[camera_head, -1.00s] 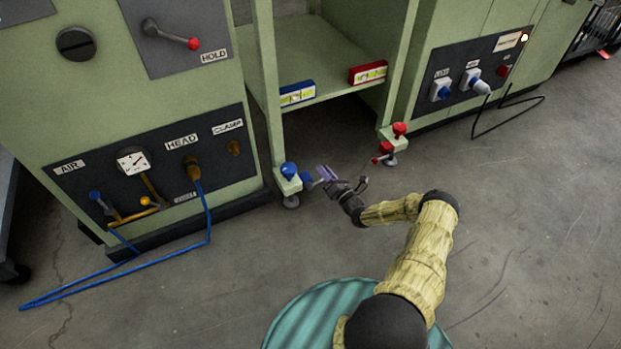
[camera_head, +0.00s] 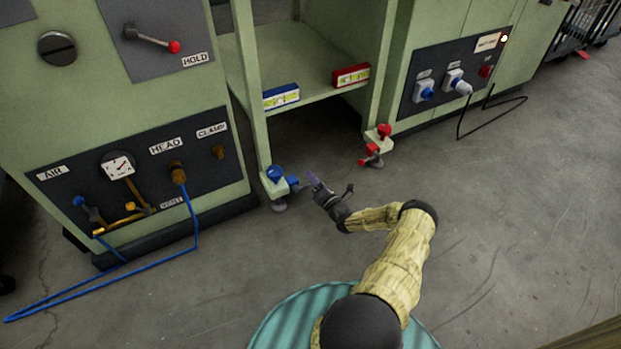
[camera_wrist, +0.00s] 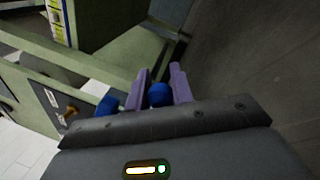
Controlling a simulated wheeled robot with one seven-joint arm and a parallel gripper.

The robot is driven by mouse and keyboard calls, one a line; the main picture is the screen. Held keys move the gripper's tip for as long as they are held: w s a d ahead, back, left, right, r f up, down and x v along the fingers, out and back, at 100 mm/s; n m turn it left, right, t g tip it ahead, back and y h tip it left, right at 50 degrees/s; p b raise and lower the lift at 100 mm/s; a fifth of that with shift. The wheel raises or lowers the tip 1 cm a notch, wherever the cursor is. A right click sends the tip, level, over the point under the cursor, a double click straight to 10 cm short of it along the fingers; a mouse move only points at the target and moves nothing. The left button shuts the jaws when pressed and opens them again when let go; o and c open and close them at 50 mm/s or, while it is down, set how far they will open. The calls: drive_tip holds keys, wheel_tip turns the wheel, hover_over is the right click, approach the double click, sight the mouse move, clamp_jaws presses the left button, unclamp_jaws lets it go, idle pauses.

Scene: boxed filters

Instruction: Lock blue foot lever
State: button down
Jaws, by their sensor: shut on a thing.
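The blue foot lever (camera_head: 292,182) is low on the near left leg of the green shelf stand, just above the floor. A blue knob (camera_head: 274,173) sits on the same foot, to the left of the lever. My gripper (camera_head: 312,180) is at the lever's right side, low over the floor. In the wrist view, the blue end of the lever (camera_wrist: 159,95) lies between my two purple fingers, which are shut on it. The blue knob (camera_wrist: 107,107) shows left of the fingers. The lever's pivot is hidden.
A red foot lever (camera_head: 371,160) and a red knob (camera_head: 384,131) are on the right leg. A blue box (camera_head: 281,96) and a red box (camera_head: 351,75) sit on the shelf edge. A blue hose (camera_head: 110,277) lies on the floor at left.

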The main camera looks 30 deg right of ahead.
drive_tip(key=shift+w+d, duration=0.1)
drive_tip(key=shift+d, duration=0.05)
drive_tip(key=c, duration=1.2)
unclamp_jaws()
wheel_tip(320, 180, up, 10)
drive_tip(key=p, duration=0.7)
